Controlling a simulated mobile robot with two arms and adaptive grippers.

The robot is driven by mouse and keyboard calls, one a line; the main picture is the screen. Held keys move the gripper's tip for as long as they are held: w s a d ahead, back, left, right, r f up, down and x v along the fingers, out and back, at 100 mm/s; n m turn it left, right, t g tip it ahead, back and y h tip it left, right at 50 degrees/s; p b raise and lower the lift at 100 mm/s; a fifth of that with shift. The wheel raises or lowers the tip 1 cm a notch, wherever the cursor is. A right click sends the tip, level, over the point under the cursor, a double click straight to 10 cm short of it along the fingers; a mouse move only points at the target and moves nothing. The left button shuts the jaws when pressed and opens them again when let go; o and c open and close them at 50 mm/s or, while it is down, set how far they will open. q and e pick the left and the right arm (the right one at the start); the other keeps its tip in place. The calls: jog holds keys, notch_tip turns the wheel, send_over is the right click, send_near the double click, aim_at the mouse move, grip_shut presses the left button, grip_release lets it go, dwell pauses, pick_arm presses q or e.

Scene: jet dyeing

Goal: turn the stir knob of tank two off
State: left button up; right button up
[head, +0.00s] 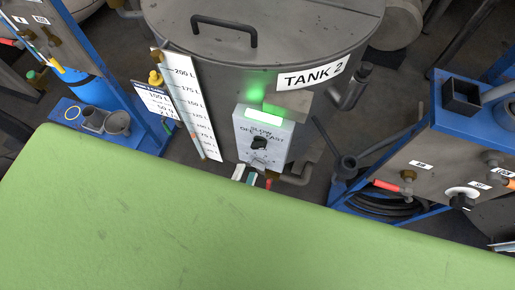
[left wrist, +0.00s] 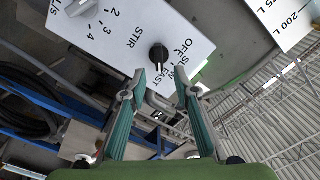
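Tank two (head: 265,40) stands at the top middle of the head view, with a light grey control box (head: 243,130) on its front. The black stir knob (head: 260,143) is on this box, with OFF, SLOW and FAST printed around it. The stir knob also shows in the left wrist view (left wrist: 158,54). I cannot tell for sure which label its pointer faces. My left gripper (left wrist: 160,80) is open and empty. Its teal fingertips are apart, just short of the knob, which lies ahead of the gap between them. My right gripper is not in view.
A green lamp (head: 264,117) is lit above the knob. A white level scale (head: 192,105) stands left of the box. A grey numbered dial (left wrist: 80,6) is on the same panel. A blue-framed unit (head: 445,165) stands right. A green part hides the lower head view.

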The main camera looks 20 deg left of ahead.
aim_at(257, 148)
pick_arm(q)
jog(key=w, duration=0.4)
jog(key=w+b, duration=0.1)
jog(key=w, duration=0.3)
jog(key=shift+d, duration=0.2)
jog(key=shift+w, duration=0.4)
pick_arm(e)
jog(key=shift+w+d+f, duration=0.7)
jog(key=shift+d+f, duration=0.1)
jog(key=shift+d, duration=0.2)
pick_arm(q)
grip_shut()
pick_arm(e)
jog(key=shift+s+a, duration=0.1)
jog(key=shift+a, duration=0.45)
